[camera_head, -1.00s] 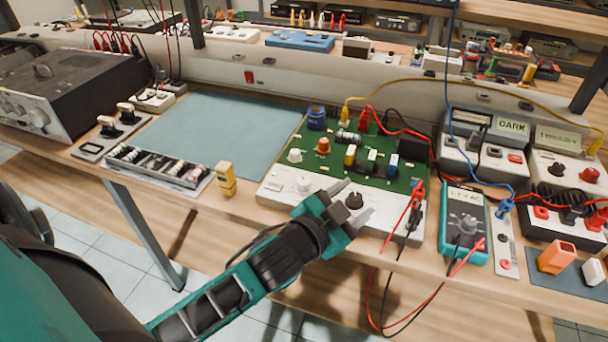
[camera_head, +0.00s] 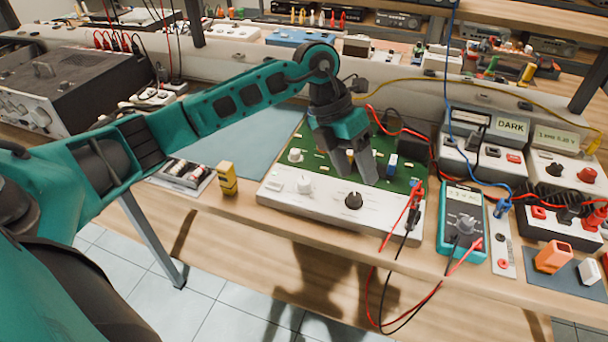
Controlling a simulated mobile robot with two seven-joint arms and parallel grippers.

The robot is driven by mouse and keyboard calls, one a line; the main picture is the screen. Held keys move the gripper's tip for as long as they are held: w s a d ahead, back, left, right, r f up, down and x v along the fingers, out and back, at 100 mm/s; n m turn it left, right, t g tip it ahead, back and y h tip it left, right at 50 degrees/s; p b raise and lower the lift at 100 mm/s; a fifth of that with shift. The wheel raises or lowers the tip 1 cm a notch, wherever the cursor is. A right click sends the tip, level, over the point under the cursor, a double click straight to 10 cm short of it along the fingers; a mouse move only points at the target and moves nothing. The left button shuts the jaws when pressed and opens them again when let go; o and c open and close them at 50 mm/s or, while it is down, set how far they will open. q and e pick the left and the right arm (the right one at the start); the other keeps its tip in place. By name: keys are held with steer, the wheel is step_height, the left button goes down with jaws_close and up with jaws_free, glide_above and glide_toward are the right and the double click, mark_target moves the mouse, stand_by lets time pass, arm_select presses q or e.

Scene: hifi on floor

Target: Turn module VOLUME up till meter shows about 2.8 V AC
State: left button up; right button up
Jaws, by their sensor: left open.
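The amplifier module is a green circuit board with a white front panel (camera_head: 326,206) on the bench. A black knob (camera_head: 353,201) and a white knob (camera_head: 304,185) stand on the panel; their labels are too small to read. My left gripper (camera_head: 356,178) is open and empty, fingers pointing down, just above and behind the black knob and apart from it. The teal multimeter (camera_head: 477,252) stands to the right. Its display (camera_head: 463,197) shows a reading in V AC, too blurred to read surely. My right gripper is not in view.
Red and black leads (camera_head: 374,290) hang over the front edge between module and meter. A yellow block (camera_head: 227,179) stands left of the module, near a parts tray (camera_head: 187,172). Instruments including one marked DARK (camera_head: 512,126) stand at the right. A blue-grey mat (camera_head: 238,132) is mostly clear.

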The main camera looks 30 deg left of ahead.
mark_target(304, 180)
arm_select(q)
steer(key=a+r+n+y, duration=0.25)
steer(key=a+y, duration=0.25)
steer(key=a, duration=0.6)
steer(key=shift+m, duration=0.45)
steer(key=f, duration=0.8)
steer(key=w+f, duration=0.1)
steer(key=f, duration=0.3)
steer(key=shift+a+f, duration=0.1)
steer(key=shift+a, duration=0.05)
steer(key=c, duration=1)
steer(key=m+b, duration=0.1)
steer(key=m, duration=0.1)
steer(key=shift+f+m, duration=0.1)
steer(key=shift+m, duration=0.2)
steer(key=shift+c, duration=0.2)
steer(key=m+b, duration=0.1)
steer(key=m, duration=0.1)
steer(key=shift+m, duration=0.4)
steer(key=o, duration=1)
